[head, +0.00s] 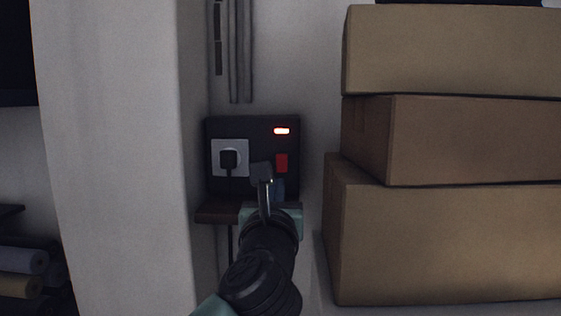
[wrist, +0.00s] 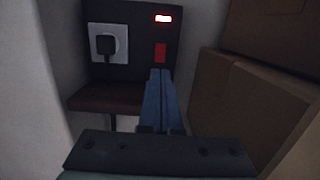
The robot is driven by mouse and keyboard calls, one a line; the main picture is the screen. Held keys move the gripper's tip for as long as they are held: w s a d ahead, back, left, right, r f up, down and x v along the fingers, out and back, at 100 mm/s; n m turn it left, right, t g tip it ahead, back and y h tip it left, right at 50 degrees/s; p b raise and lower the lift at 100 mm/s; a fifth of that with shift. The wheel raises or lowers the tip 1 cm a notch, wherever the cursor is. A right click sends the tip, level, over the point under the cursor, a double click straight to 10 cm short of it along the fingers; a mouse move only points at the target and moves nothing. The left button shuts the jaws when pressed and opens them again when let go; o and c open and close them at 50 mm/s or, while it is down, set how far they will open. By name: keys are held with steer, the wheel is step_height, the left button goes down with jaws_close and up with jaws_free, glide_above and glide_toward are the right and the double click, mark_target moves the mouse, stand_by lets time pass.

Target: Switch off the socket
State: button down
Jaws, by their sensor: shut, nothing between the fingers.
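The socket is a dark panel (head: 254,128) on the back wall, with a white outlet plate (head: 243,146) holding a black plug (head: 229,158). At its right are a glowing red-white light (head: 281,131) and a red switch (head: 281,162) below it. The wrist view also shows the lit light (wrist: 163,19) and the red switch (wrist: 160,53). My gripper (wrist: 160,72) is shut and empty, its tips just below the red switch in the wrist view. In the head view my gripper (head: 263,172) is in front of the panel, left of the switch. I cannot tell whether it touches the panel.
Stacked cardboard boxes (head: 440,245) stand close on the right. A pale wall column (head: 120,150) stands on the left. A small dark brown shelf (head: 215,214) juts out under the panel, and a black cable hangs past it. Rolled fabric (head: 22,260) lies at far left.

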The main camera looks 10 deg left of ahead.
steer(key=p, duration=0.5)
glide_toward(282, 158)
steer(key=x, duration=0.5)
steer(key=shift+r, duration=0.1)
steer(key=shift+x, duration=0.9)
steer(key=shift+a, duration=0.1)
steer(key=shift+w, duration=0.15)
steer(key=shift+p, duration=0.35)
